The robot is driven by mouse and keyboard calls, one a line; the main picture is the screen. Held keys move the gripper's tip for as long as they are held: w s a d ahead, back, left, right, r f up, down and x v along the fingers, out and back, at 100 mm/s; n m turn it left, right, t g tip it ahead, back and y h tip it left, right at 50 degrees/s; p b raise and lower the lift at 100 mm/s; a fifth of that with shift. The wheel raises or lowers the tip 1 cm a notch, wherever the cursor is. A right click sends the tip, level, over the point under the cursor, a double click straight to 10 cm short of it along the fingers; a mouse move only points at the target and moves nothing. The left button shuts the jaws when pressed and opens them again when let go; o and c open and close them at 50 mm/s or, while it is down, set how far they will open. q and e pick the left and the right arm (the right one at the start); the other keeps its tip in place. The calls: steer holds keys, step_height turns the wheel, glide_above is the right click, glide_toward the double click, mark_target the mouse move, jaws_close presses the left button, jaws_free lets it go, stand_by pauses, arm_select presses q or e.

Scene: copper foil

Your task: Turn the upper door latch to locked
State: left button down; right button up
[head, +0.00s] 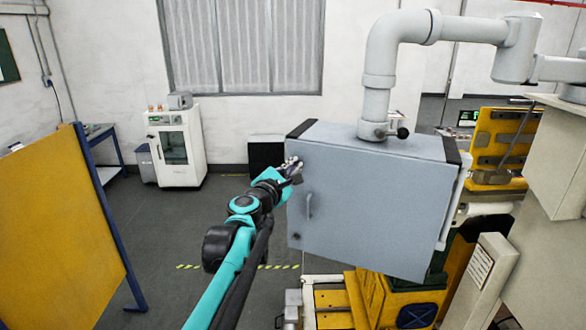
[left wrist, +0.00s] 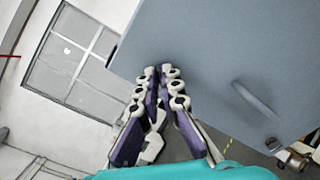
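The grey cabinet door (head: 335,215) has a curved handle (head: 308,206) and a small dark lower latch (head: 296,236). The handle (left wrist: 254,98) and lower latch (left wrist: 272,144) also show in the left wrist view. My left gripper (head: 293,168) is at the upper left of the door, above the handle. In the left wrist view its fingertips (left wrist: 158,70) are close together against or just before the door. The upper latch is not visible; the fingers may cover it. I cannot tell whether anything is between them. My right gripper is not in view.
A pale pipe arm (head: 380,80) carries the cabinet from above. A yellow panel (head: 60,230) stands at the left. A white machine (head: 176,145) is at the back. Yellow machinery (head: 365,300) lies below the cabinet. Floor left of the cabinet is clear.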

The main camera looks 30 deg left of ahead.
arm_select(q)
steer(key=shift+d+f+m+b, duration=0.1)
steer(key=shift+m+b, duration=0.2)
steer(key=shift+m, duration=1.95)
steer(key=shift+f+m+b, duration=0.1)
steer(key=shift+m+b, duration=0.2)
steer(key=shift+m, duration=1.95)
steer(key=c, duration=1.7)
jaws_free()
steer(key=shift+s, duration=0.15)
steer(key=s, duration=0.4)
steer(key=s+d, duration=0.1)
steer(key=s, duration=0.6)
steer(key=shift+s+d, duration=0.3)
steer(key=shift+s, duration=0.1)
